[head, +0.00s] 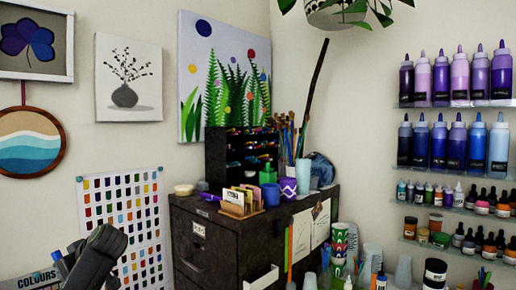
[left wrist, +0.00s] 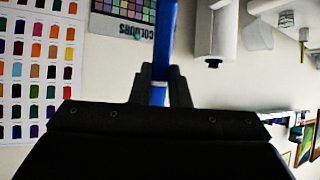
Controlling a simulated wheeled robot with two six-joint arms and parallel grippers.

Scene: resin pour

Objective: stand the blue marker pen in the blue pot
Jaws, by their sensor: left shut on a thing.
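The blue marker pen (left wrist: 170,35) is upright in the left wrist view, held between the two dark fingers of my left gripper (left wrist: 158,88). Its lower part is hidden by the gripper. In the head view my left gripper (head: 66,264) is at the bottom left, with a small bit of blue beside it. A pale blue cup (head: 302,174) and a dark blue rounded thing (head: 323,168) stand on the dark cabinet, well right of the gripper. My right gripper is not in view.
The dark cabinet (head: 205,250) also carries a purple zigzag pot (head: 288,188), a green jar (head: 268,174), a card holder (head: 240,204) and a black rack (head: 238,155). Bottle shelves (head: 460,104) are at the right. A colour chart (head: 122,222) hangs behind my left arm.

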